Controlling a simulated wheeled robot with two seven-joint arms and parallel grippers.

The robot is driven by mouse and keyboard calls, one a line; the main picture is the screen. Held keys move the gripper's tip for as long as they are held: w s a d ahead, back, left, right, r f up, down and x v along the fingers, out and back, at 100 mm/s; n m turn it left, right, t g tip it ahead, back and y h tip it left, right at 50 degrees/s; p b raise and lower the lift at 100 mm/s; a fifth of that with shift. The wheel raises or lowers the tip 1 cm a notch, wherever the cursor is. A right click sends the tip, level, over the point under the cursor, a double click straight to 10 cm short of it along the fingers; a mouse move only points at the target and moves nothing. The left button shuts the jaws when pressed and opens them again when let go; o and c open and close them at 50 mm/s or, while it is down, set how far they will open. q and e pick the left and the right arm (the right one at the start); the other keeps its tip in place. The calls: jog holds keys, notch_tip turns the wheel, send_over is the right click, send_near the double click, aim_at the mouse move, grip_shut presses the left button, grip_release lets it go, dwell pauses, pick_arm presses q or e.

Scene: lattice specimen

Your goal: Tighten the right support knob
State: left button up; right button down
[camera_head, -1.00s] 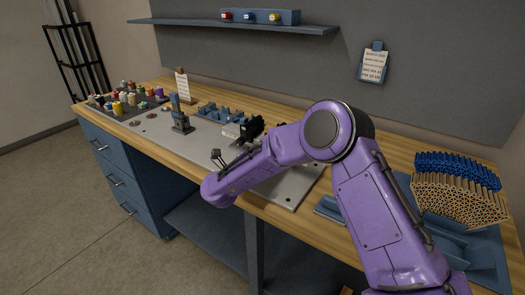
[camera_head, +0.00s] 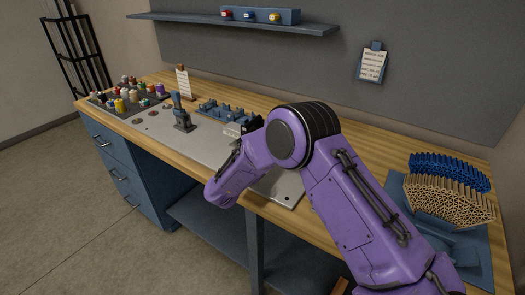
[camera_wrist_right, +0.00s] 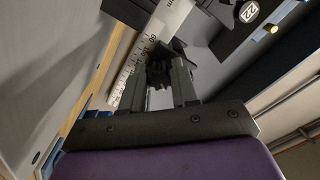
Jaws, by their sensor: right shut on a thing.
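In the right wrist view, my right gripper (camera_wrist_right: 172,82) is shut on a small dark knob (camera_wrist_right: 157,70) between its two grey fingers. The knob is mostly shaded and its turn cannot be read. A white scale with printed numbers (camera_wrist_right: 127,82) runs diagonally just behind it. In the head view, my purple right arm hides the gripper and the knob. A light block with a scale (camera_head: 232,130) shows just beyond the arm on the grey plate (camera_head: 206,152). My left gripper is not in view.
On the bench, a blue-grey upright tool (camera_head: 181,113) and a blue fixture row (camera_head: 222,111) stand left of my arm. Coloured spools (camera_head: 119,105) fill the far left tray. Blue (camera_head: 450,171) and tan (camera_head: 447,201) lattice pieces lie at the right. A shelf (camera_head: 235,24) hangs above.

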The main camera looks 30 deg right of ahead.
jog(key=shift+f+n+p, duration=0.1)
jog(key=shift+n+p, duration=0.6)
jog(key=shift+n, duration=1.3)
jog(key=shift+s, duration=0.1)
jog(key=c, duration=0.8)
grip_release()
jog(key=shift+c, duration=0.2)
jog(key=b+v, duration=0.3)
jog(key=v, duration=0.7)
jog(key=shift+f, duration=0.1)
jog(key=shift+a, duration=0.25)
